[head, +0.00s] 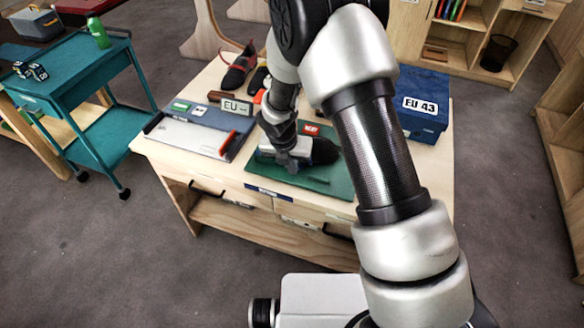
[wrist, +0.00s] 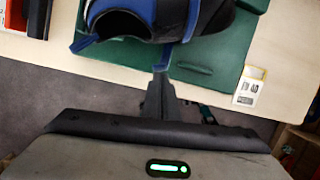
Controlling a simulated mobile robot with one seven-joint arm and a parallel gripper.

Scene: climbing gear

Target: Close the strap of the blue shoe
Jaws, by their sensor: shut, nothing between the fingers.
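The blue shoe, black with blue trim (wrist: 165,15), lies on the green mat (wrist: 215,60) at the top of the wrist view. In the head view its dark end (head: 325,151) shows, while my arm covers part of it. A narrow blue strap piece (wrist: 164,54) hangs from the shoe's near side towards my fingertips. Another blue tab (wrist: 84,42) sticks out at the shoe's left. My gripper (wrist: 158,76) is shut and empty, just below the strap piece; I cannot tell whether they touch. In the head view my gripper (head: 288,168) is low over the mat (head: 338,181).
A grey-blue tray (head: 200,135) lies left of the mat on the wooden table. A blue box marked EU 43 (head: 425,105) stands at the right. Other shoes (head: 239,70) and an EU sign (head: 236,107) stand behind. A teal cart (head: 75,75) is at the left.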

